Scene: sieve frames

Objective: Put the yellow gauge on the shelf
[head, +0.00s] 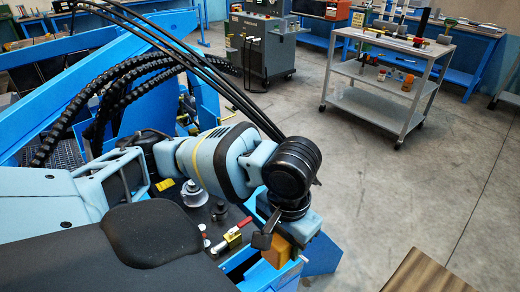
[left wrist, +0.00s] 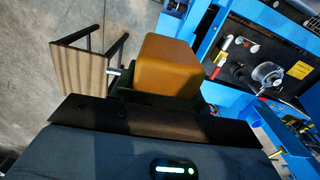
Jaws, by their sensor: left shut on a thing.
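My left gripper (head: 272,238) is shut on the yellow gauge (head: 279,252), an amber-yellow block with rounded edges. It holds it in the air near the corner of the blue machine. In the left wrist view the gauge (left wrist: 170,66) sticks out beyond the dark jaws (left wrist: 160,98), which hide its near end. A grey wheeled cart with shelves (head: 372,68) stands across the floor at the back right, well apart from the gripper; I cannot tell whether it is the task's shelf. My right gripper is not in view.
Below my arm, the blue machine's dark top (head: 215,217) bears a red-and-yellow part (head: 235,235) and a silver round fitting (head: 193,194). A wooden-topped stand (head: 435,275) is at the lower right. The grey floor (head: 390,190) between is clear. A grey cabinet (head: 264,48) stands behind.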

